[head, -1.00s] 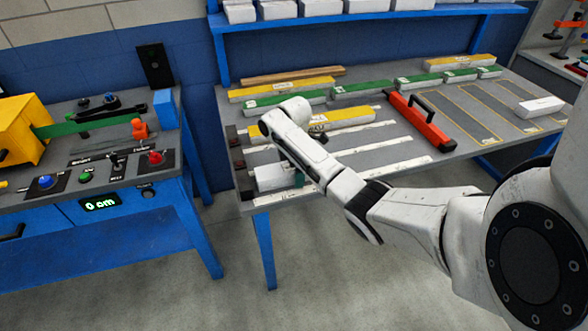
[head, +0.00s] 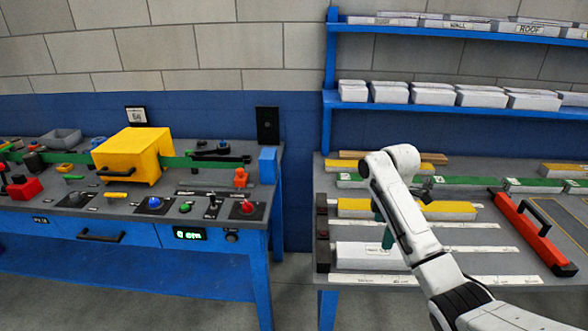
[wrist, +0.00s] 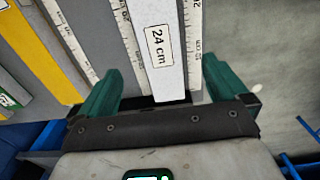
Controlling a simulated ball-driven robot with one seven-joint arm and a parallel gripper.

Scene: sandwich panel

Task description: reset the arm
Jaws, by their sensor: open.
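My white arm reaches over the right-hand table, and its end hides most of my gripper in the head view, where one teal finger (head: 388,236) shows. In the wrist view my gripper (wrist: 158,88) is open, one teal finger at each side. A white block labelled 24 cm (wrist: 158,45) lies between and beyond the fingers, with gaps on both sides. The same white block (head: 365,255) lies at the near left of the table in the head view.
A yellow bar (head: 355,208), green bars (head: 470,181) and a red tool with a handle (head: 532,235) lie on the table. Blue shelves (head: 450,108) hold white blocks behind. A left bench carries a yellow machine (head: 132,156) and several buttons.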

